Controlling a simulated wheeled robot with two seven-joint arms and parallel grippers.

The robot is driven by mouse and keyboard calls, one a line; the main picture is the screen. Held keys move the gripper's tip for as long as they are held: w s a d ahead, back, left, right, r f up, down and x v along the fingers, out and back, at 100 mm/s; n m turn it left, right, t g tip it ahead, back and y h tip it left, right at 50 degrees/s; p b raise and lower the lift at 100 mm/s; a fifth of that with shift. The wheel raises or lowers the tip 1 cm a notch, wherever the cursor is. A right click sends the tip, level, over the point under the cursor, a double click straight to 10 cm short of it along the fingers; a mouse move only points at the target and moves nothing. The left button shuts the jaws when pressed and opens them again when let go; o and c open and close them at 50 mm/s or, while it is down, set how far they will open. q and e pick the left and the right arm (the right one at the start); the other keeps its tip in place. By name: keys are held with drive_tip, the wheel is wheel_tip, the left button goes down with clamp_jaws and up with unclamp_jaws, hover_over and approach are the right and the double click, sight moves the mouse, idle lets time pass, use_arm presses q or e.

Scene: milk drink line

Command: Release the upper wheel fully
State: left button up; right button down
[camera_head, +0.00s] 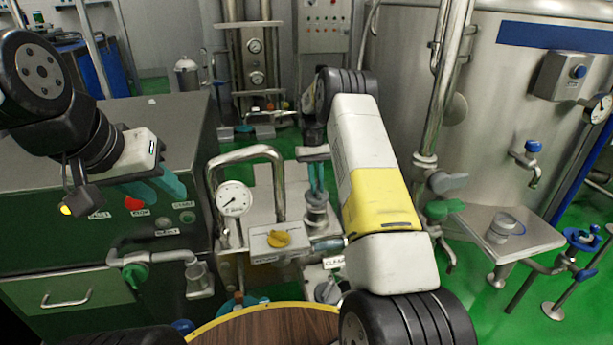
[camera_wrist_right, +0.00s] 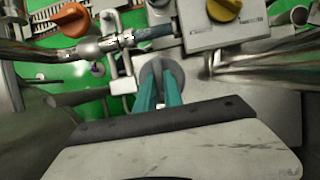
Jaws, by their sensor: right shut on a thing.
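A small grey round wheel (camera_head: 316,214) stands on a short stem in the middle of the pipework; it also shows in the right wrist view (camera_wrist_right: 151,72). My right gripper (camera_head: 316,190) reaches down onto it, and its teal fingers (camera_wrist_right: 160,88) are shut on the wheel. The fingers and the gripper body hide part of it. My left gripper (camera_head: 163,190) hangs empty above the green cabinet, its teal fingers apart, far from the wheel. No label in view names the upper wheel.
A pressure gauge (camera_head: 234,199) and a bent steel pipe (camera_head: 246,153) stand left of the wheel. A yellow knob (camera_head: 278,239) sits on a grey box in front. A large steel tank (camera_head: 510,100) fills the right. The green cabinet (camera_head: 60,210) stands at left.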

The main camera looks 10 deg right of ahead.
idle(0.3)
drive_tip(key=c, duration=1.5)
unclamp_jaws()
drive_tip(key=shift+o, duration=0.2)
drive_tip(key=v, duration=0.7)
drive_tip(key=shift+w, duration=0.1)
drive_tip(key=shift+w+r, duration=0.1)
drive_tip(key=shift+r, duration=0.3)
